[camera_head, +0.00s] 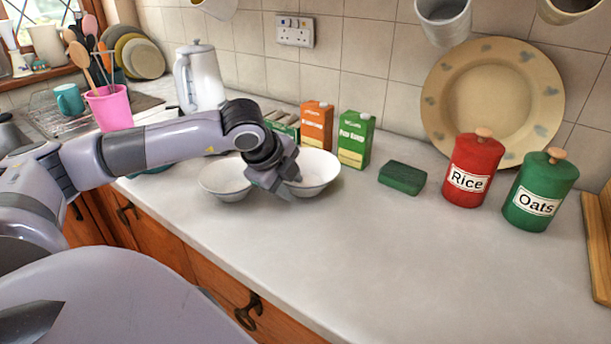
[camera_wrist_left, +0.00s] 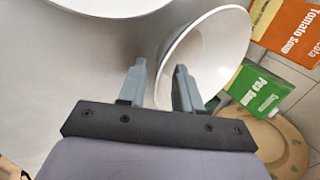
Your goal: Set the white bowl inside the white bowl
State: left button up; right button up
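Two white bowls stand side by side on the counter in the head view. The left bowl (camera_head: 222,180) is partly hidden by my left arm. The right bowl (camera_head: 320,174) has my left gripper (camera_head: 279,184) at its near left rim. In the left wrist view, the fingers of my left gripper (camera_wrist_left: 159,90) stand apart. The rim of the right bowl (camera_wrist_left: 208,45) passes between them, one finger inside the bowl and one outside. I see a gap beside the rim. Part of the left bowl (camera_wrist_left: 110,5) shows at the top edge. My right gripper is not in view.
An orange carton (camera_head: 316,127) and a green carton (camera_head: 355,139) stand close behind the right bowl. A green block (camera_head: 402,178), a red Rice canister (camera_head: 472,170) and a green Oats canister (camera_head: 540,192) stand to the right. The front right counter (camera_head: 420,265) is clear.

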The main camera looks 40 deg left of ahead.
pick_arm(q)
grip_shut()
jog(key=shift+r, duration=0.1)
notch_tip(320, 180, up, 20)
jog(key=p, duration=0.1)
jog(key=shift+p, duration=0.35)
dwell(0.4)
